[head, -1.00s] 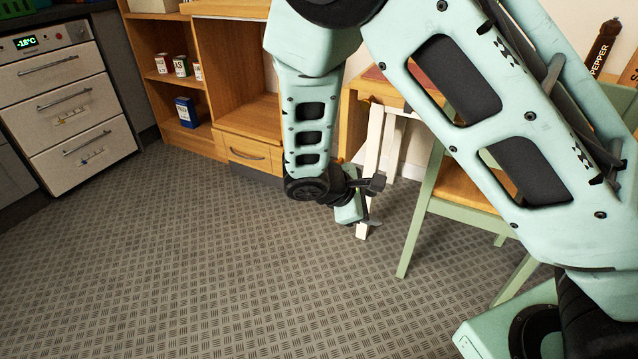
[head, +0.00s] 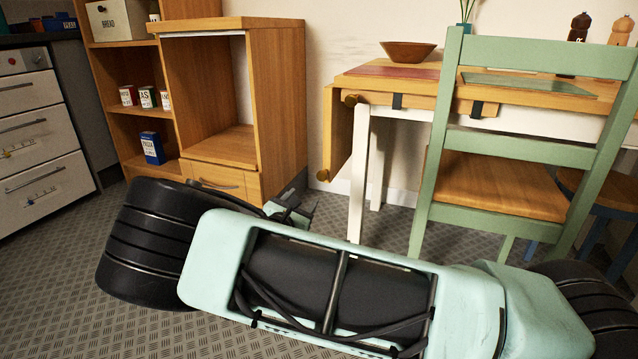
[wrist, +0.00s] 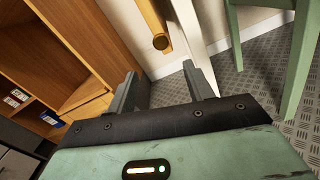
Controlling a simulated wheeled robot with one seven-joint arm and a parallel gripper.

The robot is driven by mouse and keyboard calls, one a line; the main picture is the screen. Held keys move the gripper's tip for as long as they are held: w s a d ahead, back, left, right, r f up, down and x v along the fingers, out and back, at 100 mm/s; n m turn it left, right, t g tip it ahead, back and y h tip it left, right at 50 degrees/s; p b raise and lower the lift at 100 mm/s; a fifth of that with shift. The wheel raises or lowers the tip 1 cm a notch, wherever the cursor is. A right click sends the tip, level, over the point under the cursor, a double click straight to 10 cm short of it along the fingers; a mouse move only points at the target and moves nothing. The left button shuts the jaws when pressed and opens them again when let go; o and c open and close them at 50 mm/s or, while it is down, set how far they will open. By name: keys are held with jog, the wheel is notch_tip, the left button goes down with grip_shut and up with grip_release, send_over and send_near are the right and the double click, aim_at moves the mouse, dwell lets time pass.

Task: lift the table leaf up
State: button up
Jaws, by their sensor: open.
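The wooden table leaf (head: 338,128) hangs down at the left end of the table (head: 400,92) in the head view, seen nearly edge-on. It has a round knob (head: 323,175) at its lower end. In the wrist view the leaf's edge (wrist: 150,14) and a knob (wrist: 160,42) show at the top, ahead of and apart from the fingers. My gripper (wrist: 162,88) is open and empty, its two fingers spread. In the head view my gripper (head: 300,212) is low, left of and below the leaf, partly hidden behind my arm.
A green chair (head: 500,150) stands at the table's front. A white table leg (head: 358,190) is right of the leaf. A wooden cabinet (head: 278,110) stands to the left. A bowl (head: 407,50) and a red mat (head: 398,71) lie on the table. My arm covers much floor.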

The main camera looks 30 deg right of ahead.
aim_at(320, 177)
jog(key=b+x, duration=0.6)
jog(key=x, duration=0.8)
jog(key=shift+d+f, duration=0.1)
jog(key=shift+f, duration=0.05)
jog(key=shift+w+d+b, duration=0.25)
jog(key=shift+d+b, duration=0.05)
jog(key=shift+b, duration=0.05)
grip_shut()
jog(key=shift+w, duration=0.1)
